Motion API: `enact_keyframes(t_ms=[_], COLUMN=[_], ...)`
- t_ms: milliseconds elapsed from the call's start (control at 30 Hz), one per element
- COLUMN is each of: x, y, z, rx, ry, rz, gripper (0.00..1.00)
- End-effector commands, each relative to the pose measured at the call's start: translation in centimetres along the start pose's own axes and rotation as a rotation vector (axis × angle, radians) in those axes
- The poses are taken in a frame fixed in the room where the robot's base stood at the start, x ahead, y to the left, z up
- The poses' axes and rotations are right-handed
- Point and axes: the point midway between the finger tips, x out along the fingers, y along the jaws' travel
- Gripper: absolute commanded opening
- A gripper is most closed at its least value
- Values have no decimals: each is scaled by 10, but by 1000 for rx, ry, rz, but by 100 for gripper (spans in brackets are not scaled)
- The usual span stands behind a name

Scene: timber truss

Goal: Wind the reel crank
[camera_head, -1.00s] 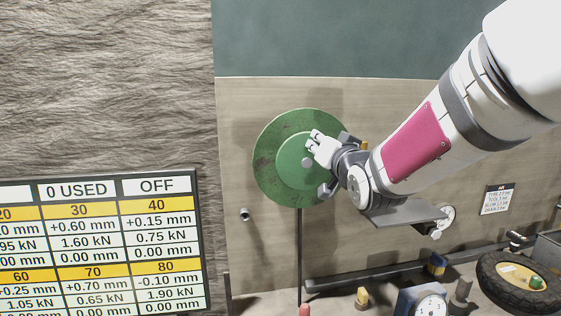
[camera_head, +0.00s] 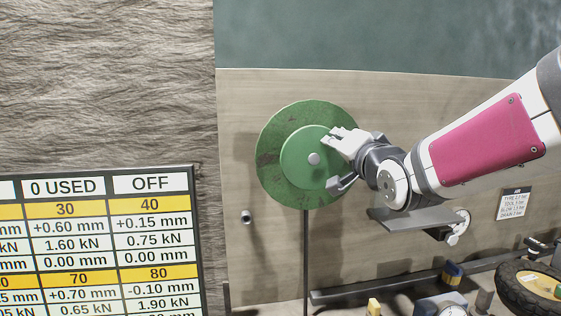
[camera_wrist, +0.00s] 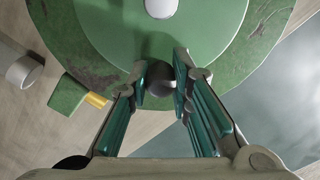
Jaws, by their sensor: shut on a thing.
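The green reel (camera_head: 276,178) is a round, scuffed disc on the timber wall panel. It has a paler raised hub disc (camera_head: 297,163) with a grey centre boss (camera_head: 314,159). My gripper (camera_head: 336,160) is at the right side of the hub disc. In the wrist view, my gripper (camera_wrist: 166,76) is shut on a small dark round knob (camera_wrist: 184,85) in front of the reel (camera_wrist: 262,40), apparently the crank handle. The fingers partly cover the knob, and any crank arm is hard to make out. In the head view the knob is hidden by my gripper.
A number board (camera_head: 105,240) stands at lower left. A grey peg (camera_head: 246,217) sticks out left of the reel. A dark post (camera_head: 306,250) runs down below it. A wheel with a tyre (camera_head: 520,285) and small blocks are at lower right.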

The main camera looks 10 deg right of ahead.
Motion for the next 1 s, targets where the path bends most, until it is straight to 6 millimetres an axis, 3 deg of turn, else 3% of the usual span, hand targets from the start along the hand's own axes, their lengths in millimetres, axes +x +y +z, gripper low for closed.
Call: enact_keyframes(t_ms=[367, 1000], x=[0, 1], y=[3, 19], z=[5, 10], rx=[15, 289], ry=[-9, -9], rz=[4, 3], gripper=[0, 0])
